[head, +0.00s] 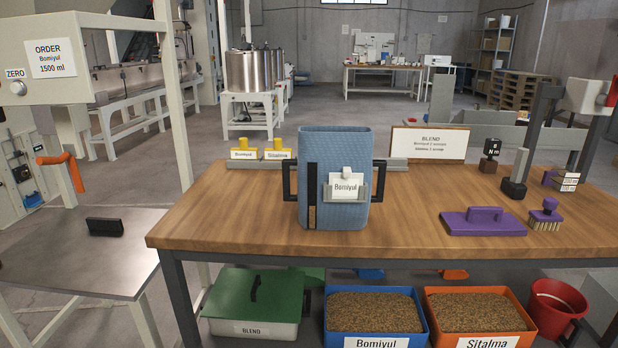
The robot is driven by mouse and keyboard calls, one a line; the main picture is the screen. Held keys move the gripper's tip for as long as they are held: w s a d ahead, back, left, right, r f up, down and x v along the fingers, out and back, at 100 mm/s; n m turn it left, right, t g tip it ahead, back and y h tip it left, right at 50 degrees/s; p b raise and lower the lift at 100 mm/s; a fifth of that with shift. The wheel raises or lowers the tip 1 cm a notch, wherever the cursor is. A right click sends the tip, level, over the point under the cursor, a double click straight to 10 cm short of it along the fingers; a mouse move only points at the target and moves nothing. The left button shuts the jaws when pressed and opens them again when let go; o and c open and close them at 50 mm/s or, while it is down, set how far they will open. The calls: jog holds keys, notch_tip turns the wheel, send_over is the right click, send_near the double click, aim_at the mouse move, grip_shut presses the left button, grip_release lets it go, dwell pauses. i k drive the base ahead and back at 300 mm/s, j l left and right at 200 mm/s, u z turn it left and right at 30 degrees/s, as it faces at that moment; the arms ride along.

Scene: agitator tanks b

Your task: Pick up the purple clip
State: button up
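No purple thing here is plainly a clip. A flat purple plate with a raised handle (485,221) lies at the front right of the wooden table. A purple-handled brush (546,214) with pale bristles stands just right of it. Small dark and purple pieces with white labels (561,179) lie farther back near the right end; their shape is too small to make out. I cannot tell which of these is the clip. My gripper is not in view.
The wooden table (400,226) holds a blue container (335,160) labelled Bomiyul with black side handles. A metal side table (75,255) is at left. Filled bins sit below.

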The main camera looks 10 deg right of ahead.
aim_at(478, 220)
jog(key=z, duration=1.25)
